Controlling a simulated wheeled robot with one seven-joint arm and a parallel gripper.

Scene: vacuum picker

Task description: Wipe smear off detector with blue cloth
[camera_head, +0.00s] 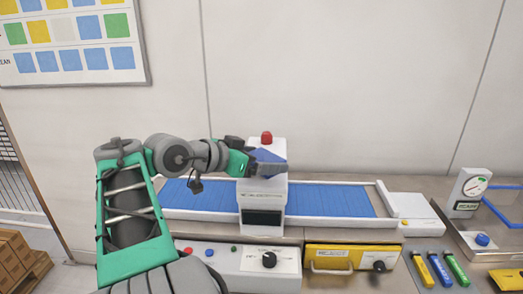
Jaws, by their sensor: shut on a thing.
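The detector (263,196) is a white upright box with a red lamp (267,138) on top and a dark panel low on its front. It stands across a blue conveyor belt. My gripper (256,161) is at the upper part of the detector, coming from the left. It is shut on the blue cloth (267,156), which shows as a small blue patch against the detector's upper front. I cannot tell whether the cloth touches the surface. I see no smear; the gripper and cloth cover part of the upper front.
The blue belt (330,200) runs left and right of the detector. In front are a white control box (240,260) with a black knob and a yellow box (350,257). Several coloured tools (440,268) and a dial gauge (468,190) are at right.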

